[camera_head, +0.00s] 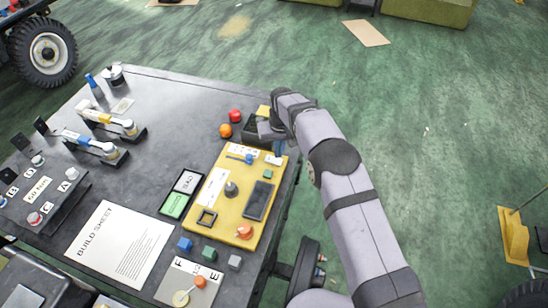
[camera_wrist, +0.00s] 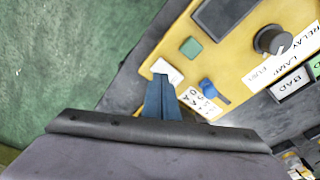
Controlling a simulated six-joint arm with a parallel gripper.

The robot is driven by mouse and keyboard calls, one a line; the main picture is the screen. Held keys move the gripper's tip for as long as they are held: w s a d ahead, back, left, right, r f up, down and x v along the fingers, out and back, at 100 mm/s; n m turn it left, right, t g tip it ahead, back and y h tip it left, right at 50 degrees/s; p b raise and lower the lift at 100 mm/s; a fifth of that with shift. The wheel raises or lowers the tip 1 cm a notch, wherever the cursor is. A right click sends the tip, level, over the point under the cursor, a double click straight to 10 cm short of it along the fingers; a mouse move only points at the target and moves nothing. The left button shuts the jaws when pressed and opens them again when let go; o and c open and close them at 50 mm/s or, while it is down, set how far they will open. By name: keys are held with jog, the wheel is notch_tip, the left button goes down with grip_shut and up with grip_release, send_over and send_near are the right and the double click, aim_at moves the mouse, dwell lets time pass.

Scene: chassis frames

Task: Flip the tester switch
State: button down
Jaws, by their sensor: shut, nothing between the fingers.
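The tester is a yellow panel (camera_head: 225,222) on the dark table; it also fills the upper right of the wrist view (camera_wrist: 235,65). A small blue lever switch (camera_wrist: 209,87) sits beside a white label near its end and shows in the head view (camera_head: 248,158). A black knob (camera_wrist: 269,40) stands by the relay, lamp and fuse label. My gripper (camera_wrist: 160,77) is shut and empty, with its blue fingertips by the white block, left of the switch.
Small cubes (camera_head: 185,244) and a build sheet (camera_head: 120,243) lie nearer. The table's right edge is close.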

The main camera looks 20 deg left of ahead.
aim_at(279, 162)
jog(key=shift+r+p, duration=1.15)
jog(key=shift+r, duration=1.15)
jog(key=s+d+r+m, duration=0.1)
jog(key=s+d+r, duration=0.2)
jog(key=d, duration=0.4)
jog(key=s+d+r+m, duration=0.1)
jog(key=s+d+r, duration=0.25)
jog(key=d, duration=0.45)
jog(key=s+d+r+m, duration=0.1)
jog(key=s+d+r, duration=0.15)
jog(key=d, duration=0.45)
jog(key=s+d+m, duration=0.1)
jog(key=s+d, duration=0.5)
jog(key=s, duration=0.4)
jog(key=s+d+m+g, duration=0.1)
jog(key=s+d, duration=0.4)
jog(key=s, duration=0.5)
jog(key=shift+s+d+r+m+g+h, duration=0.2)
jog(key=shift+s+d+m+g+h, duration=0.1)
jog(key=shift+s+d+m+h, duration=0.15)
jog(key=shift+w, duration=0.1)
